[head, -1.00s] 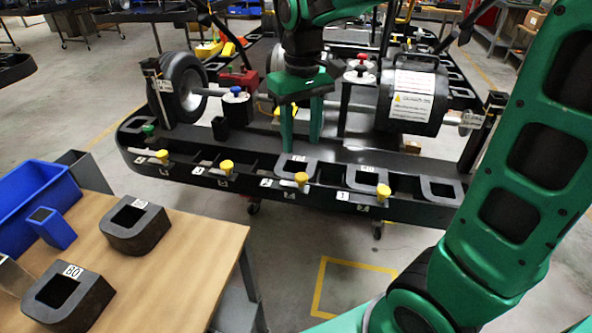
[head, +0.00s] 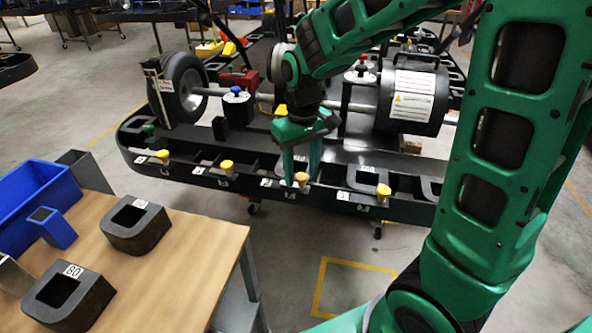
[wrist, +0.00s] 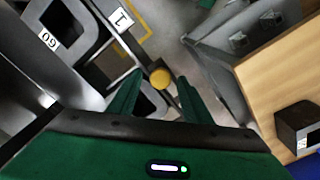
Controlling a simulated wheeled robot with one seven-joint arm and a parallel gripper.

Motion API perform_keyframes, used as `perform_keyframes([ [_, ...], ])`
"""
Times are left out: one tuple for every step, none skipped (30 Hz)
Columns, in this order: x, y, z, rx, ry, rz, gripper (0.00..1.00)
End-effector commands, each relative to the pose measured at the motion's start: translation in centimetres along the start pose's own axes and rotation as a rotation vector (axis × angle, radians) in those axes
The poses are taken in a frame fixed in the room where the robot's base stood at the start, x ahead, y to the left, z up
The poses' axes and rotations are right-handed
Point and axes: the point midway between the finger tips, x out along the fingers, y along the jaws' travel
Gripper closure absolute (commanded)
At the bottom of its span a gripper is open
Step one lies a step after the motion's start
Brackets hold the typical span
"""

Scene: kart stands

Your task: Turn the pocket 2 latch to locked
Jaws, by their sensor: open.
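The latch beside my gripper has a yellow knob (head: 301,178) on the front edge of the black kart stand (head: 330,203). Its own number is too small to read, but it is the neighbour of the latch by the plate marked 1, so I take it as pocket 2's. My gripper (head: 302,170) points down over it, open, with one green finger on each side of the knob. The wrist view shows the knob (wrist: 160,78) between the open fingertips, with gaps on both sides. The latch's lever is mostly hidden there.
Another yellow latch (head: 383,191) is to the right, and two more (head: 226,166) are to the left. Dark blocks sit in the tray pockets. A wooden table (head: 190,260) with blocks (head: 134,225) and a blue bin (head: 35,195) stands at front left.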

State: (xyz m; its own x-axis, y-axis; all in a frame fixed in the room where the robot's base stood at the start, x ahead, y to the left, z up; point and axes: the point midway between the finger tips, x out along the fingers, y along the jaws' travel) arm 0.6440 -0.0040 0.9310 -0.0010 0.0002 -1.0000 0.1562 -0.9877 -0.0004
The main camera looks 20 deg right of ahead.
Motion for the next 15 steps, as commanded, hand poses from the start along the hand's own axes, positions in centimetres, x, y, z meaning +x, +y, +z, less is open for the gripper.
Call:
perform_keyframes([
  [-0.01,0.01,0.00,0.000,0.000,0.000,0.55],
  [-0.02,0.01,0.00,0.000,0.000,0.000,0.62],
  [-0.02,0.01,0.00,0.000,0.000,0.000,0.72],
  [-0.03,0.01,0.00,0.000,0.000,0.000,0.79],
  [-0.03,0.02,0.00,0.000,0.000,0.000,0.86],
  [-0.03,0.02,0.00,0.001,0.000,0.000,0.96],
  [-0.03,0.03,0.00,0.001,0.000,0.000,0.96],
  [-0.04,0.03,0.00,0.001,0.000,0.000,0.96],
  [-0.03,-0.95,-0.15,-0.002,0.000,0.000,0.96],
  [-0.04,-0.73,-0.11,-0.001,0.000,-0.001,0.96],
  [-0.04,-0.61,-0.09,-0.001,0.000,-0.001,0.96],
  [-0.05,-0.51,-0.08,0.001,0.001,-0.002,0.96],
  [-0.05,-0.45,-0.07,0.004,0.001,-0.002,0.96],
  [-0.05,-0.40,-0.06,0.008,0.001,-0.002,0.96],
  [-0.06,-0.34,-0.05,0.015,0.001,-0.002,0.96],
])
